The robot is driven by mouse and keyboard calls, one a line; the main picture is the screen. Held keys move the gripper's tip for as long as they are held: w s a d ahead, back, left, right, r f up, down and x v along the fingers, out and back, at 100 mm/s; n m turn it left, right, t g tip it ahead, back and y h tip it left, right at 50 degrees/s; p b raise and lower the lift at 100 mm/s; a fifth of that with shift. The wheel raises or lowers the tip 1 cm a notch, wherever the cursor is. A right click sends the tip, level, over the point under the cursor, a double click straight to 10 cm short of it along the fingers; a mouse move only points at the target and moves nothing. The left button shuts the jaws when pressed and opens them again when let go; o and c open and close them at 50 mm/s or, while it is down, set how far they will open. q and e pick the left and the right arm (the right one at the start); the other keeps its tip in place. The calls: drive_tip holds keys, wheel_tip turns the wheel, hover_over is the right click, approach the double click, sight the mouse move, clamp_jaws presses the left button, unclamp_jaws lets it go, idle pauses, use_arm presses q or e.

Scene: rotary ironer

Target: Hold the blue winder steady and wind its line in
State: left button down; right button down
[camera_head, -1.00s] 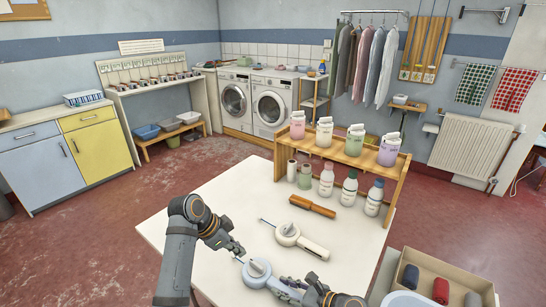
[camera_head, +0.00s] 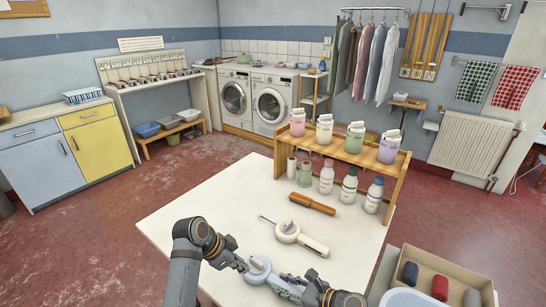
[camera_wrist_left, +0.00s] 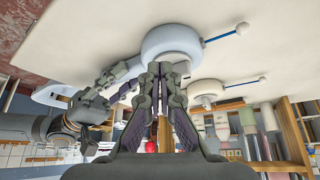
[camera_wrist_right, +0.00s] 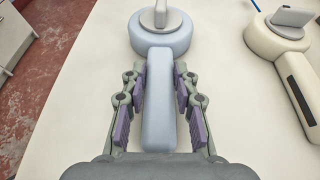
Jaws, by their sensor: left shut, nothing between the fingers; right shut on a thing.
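The blue winder (camera_head: 259,271) lies near the table's front edge, a round pale-blue drum with a grey crank on top and a straight handle. My right gripper (camera_wrist_right: 160,90) is shut on its handle (camera_wrist_right: 158,118), one finger on each side. My left gripper (camera_head: 243,266) is shut and empty beside the drum; in the left wrist view its fingertips (camera_wrist_left: 164,68) are close to the drum (camera_wrist_left: 172,42), and I cannot tell whether they touch.
A similar cream winder (camera_head: 290,233) lies just behind, its line pointing back left. An orange-brown tool (camera_head: 312,204), several bottles (camera_head: 348,186) and a wooden shelf (camera_head: 342,152) stand farther back. A box of rolls (camera_head: 440,268) is at the right. The table's left side is clear.

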sight(250, 265)
use_arm(q)
drive_tip(key=shift+f, duration=0.65)
drive_tip(key=shift+w+d, duration=0.4)
drive_tip(key=shift+w, duration=0.05)
idle(0.6)
drive_tip(key=shift+w+a, duration=0.15)
idle(0.3)
drive_tip(key=shift+w+a, duration=0.3)
drive_tip(key=shift+w, duration=0.5)
drive_tip(key=shift+w+a, duration=0.1)
drive_tip(key=shift+w, duration=0.15)
idle(0.3)
